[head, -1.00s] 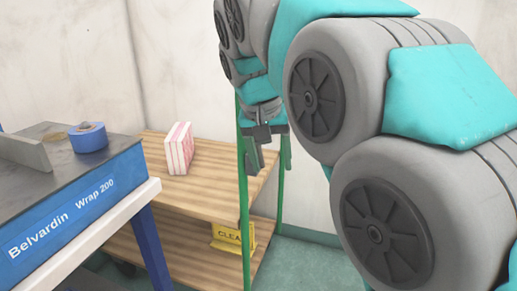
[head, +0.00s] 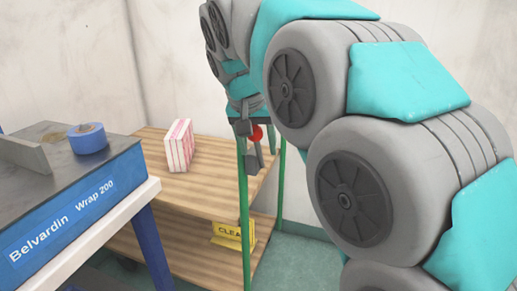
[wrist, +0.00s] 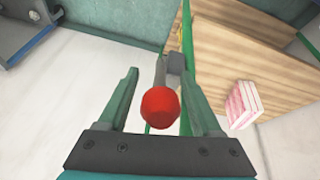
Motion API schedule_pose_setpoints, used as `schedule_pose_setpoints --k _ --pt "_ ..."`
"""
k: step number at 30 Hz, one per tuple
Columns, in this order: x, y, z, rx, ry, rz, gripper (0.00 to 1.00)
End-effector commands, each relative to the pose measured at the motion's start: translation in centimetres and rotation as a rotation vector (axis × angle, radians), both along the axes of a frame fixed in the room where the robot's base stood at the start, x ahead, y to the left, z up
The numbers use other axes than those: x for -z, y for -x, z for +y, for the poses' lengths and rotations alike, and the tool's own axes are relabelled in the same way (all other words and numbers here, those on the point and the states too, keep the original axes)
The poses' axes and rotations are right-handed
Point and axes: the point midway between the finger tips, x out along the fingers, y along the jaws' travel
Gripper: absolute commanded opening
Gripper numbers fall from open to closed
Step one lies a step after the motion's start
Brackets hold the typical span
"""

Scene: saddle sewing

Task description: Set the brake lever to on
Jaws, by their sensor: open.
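The lever has a round red knob (wrist: 160,107) on a grey stem with a grey block at its far end, by the green post of a wooden shelf unit. In the head view the red knob (head: 257,133) shows beside my gripper (head: 243,138), near the top of that post. In the wrist view my gripper (wrist: 160,76) is open, one finger on each side of the knob, with gaps on both sides. I cannot tell the knob's exact depth between the fingers. No on or off mark is readable.
The wooden shelf unit (head: 205,192) carries a pink-striped white packet (head: 179,146) and, lower, a yellow sign (head: 228,234). A pale wall is behind.

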Motion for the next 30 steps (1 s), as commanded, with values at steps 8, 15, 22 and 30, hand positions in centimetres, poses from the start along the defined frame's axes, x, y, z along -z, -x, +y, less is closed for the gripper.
schedule_pose_setpoints --k 8,15,22,30 --pt "1.6 -0.7 -0.2 0.0 0.0 -0.001 0.66" --pt "1.8 -0.7 -0.3 0.0 0.0 -0.002 0.66" --pt "1.8 -0.7 -0.2 0.0 0.0 -0.001 0.44" --pt "1.8 -0.7 -0.3 0.0 0.0 -0.001 0.13"
